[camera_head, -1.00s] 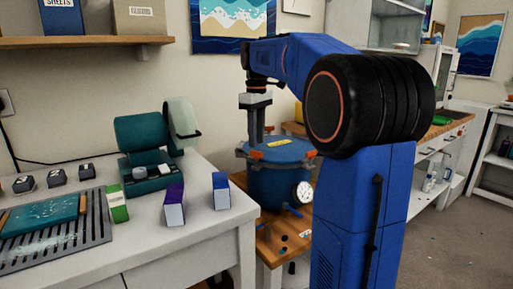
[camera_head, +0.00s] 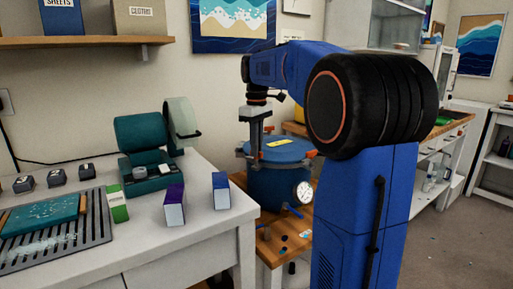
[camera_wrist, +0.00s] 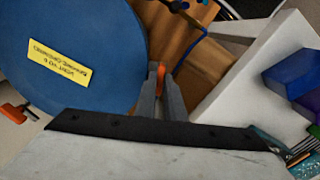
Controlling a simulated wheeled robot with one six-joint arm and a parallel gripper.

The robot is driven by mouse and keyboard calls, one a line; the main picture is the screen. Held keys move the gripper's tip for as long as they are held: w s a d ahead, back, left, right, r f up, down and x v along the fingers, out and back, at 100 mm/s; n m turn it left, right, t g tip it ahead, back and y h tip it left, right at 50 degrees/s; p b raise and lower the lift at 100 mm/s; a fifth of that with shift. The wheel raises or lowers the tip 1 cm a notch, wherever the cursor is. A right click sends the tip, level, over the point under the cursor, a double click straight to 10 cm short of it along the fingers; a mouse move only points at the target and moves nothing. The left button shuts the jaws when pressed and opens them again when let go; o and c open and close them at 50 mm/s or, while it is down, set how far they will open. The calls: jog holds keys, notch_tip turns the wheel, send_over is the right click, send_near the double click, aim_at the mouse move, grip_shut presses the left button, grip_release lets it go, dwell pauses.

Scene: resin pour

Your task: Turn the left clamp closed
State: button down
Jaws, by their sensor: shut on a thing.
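The blue pressure pot (camera_head: 278,185) stands on a wooden bench, its round lid (camera_head: 285,148) on top. The lid has a yellow label (camera_wrist: 62,62) and fills the left of the wrist view. My gripper (camera_head: 249,150) points down at the left rim of the lid. In the wrist view its two fingers (camera_wrist: 160,82) are shut on the orange handle of the left clamp (camera_wrist: 160,72), at the lid's edge. In the head view my fingers mostly hide this clamp. Another orange clamp (camera_head: 312,154) sits on the right side of the rim.
A white table (camera_head: 200,235) stands close on the left, with purple (camera_head: 174,206) and blue (camera_head: 221,191) boxes near its edge. A round gauge (camera_head: 303,192) and a blue valve handle (camera_head: 292,211) stick out from the pot's front. The wooden bench (camera_head: 270,248) holds small items.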

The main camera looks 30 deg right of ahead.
jog(key=shift+m, duration=0.3)
jog(key=m, duration=0.4)
jog(key=shift+m, duration=0.3)
jog(key=m, duration=0.5)
jog(key=shift+m, duration=0.3)
jog(key=m, duration=0.3)
jog(key=shift+m, duration=2)
jog(key=c, duration=1.8)
grip_release()
jog(key=shift+c, duration=0.2)
jog(key=shift+r, duration=0.15)
